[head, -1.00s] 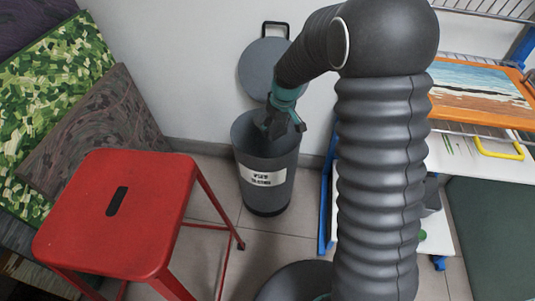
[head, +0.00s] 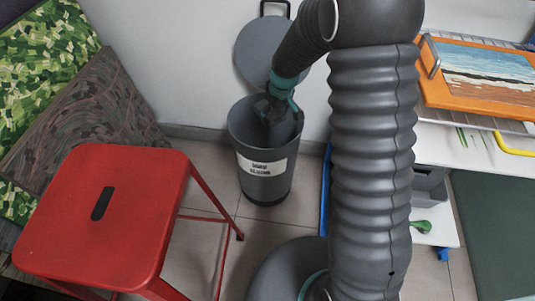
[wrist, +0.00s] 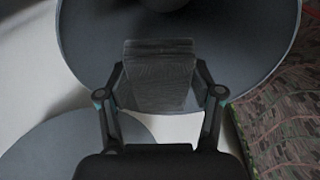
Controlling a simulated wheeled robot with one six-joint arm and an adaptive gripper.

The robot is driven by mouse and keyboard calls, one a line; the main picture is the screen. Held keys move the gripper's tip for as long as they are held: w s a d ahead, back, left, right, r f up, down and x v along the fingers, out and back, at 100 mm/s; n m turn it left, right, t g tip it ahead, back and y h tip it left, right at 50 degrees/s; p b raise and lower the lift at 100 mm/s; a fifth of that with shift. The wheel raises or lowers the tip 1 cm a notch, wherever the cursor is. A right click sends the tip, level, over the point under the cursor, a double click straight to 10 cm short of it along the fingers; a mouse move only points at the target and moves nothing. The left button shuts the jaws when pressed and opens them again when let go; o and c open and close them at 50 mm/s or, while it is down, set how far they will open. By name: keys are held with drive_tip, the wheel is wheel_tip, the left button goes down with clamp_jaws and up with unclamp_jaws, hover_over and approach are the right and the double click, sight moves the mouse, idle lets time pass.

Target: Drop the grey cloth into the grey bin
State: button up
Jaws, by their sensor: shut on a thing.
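The grey bin (head: 262,185) stands upright on the tiled floor by the wall, with a white label on its front. Its mouth is open, and its rim fills the top of the wrist view (wrist: 75,45). My gripper (head: 278,108) is over the bin's mouth, its tips appearing at or just inside the rim. It is shut on the grey cloth (wrist: 158,75), a folded dark piece between the two fingers in the wrist view. In the head view the cloth is hard to tell from the dark fingers and bin interior.
A round grey lid (head: 260,50) leans on the wall behind the bin. A red stool (head: 105,215) stands front left. Patterned panels (head: 90,115) lean at the left. A shelf with a framed picture (head: 480,75) is on the right.

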drive_tip(key=shift+f, duration=0.3)
drive_tip(key=o, duration=1.3)
drive_tip(key=shift+r, duration=0.1)
drive_tip(key=v, duration=1.2)
